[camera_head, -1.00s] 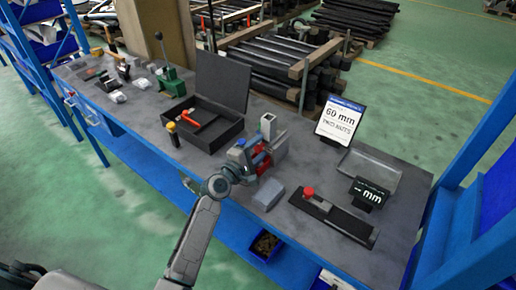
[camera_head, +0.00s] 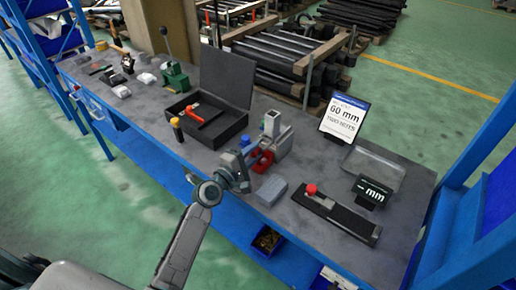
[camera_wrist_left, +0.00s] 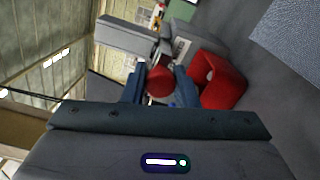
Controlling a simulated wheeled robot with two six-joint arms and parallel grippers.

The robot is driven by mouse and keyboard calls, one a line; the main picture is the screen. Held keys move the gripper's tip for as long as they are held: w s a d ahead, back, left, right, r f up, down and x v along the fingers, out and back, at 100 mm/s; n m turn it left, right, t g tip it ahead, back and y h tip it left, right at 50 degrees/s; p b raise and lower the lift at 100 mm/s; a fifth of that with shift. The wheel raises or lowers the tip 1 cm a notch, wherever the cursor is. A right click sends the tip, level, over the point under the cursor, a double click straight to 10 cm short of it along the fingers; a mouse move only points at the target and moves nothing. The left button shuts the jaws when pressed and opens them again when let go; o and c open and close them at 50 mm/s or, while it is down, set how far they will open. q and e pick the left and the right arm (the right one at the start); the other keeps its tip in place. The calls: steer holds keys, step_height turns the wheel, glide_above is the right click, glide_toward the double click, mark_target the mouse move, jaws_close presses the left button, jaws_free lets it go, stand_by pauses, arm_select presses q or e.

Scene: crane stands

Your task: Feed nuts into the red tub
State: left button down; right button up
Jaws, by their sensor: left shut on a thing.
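The red tub (camera_head: 262,161) stands on the bench beside a pale upright square tube (camera_head: 270,124) on a grey block. It also shows in the left wrist view (camera_wrist_left: 222,80), right of my fingers. My left gripper (camera_head: 242,172) is just left of the tub, at the bench's front side. In the left wrist view its fingers are shut on a red round knob (camera_wrist_left: 160,80). What the knob joins to is hidden. A blue part (camera_head: 244,141) shows behind the gripper. I cannot make out any nuts. My right gripper is out of view.
A grey block (camera_head: 271,190) lies right of the gripper. A black rail with a red knob (camera_head: 311,189) and a "-- mm" display (camera_head: 371,190) are farther right. A sign (camera_head: 343,119) reads "60 mm two nuts". An open black case (camera_head: 218,128) is behind.

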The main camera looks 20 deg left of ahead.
arm_select(q)
steer(key=shift+f, duration=0.15)
steer(key=c, duration=1.1)
jaws_free()
steer(key=shift+s, duration=0.15)
steer(key=shift+c, duration=0.2)
steer(key=shift+a, duration=0.1)
steer(key=shift+s, duration=0.15)
steer(key=b+v, duration=0.2)
steer(key=v, duration=0.8)
steer(key=shift+s, duration=0.35)
steer(key=shift+a, duration=0.15)
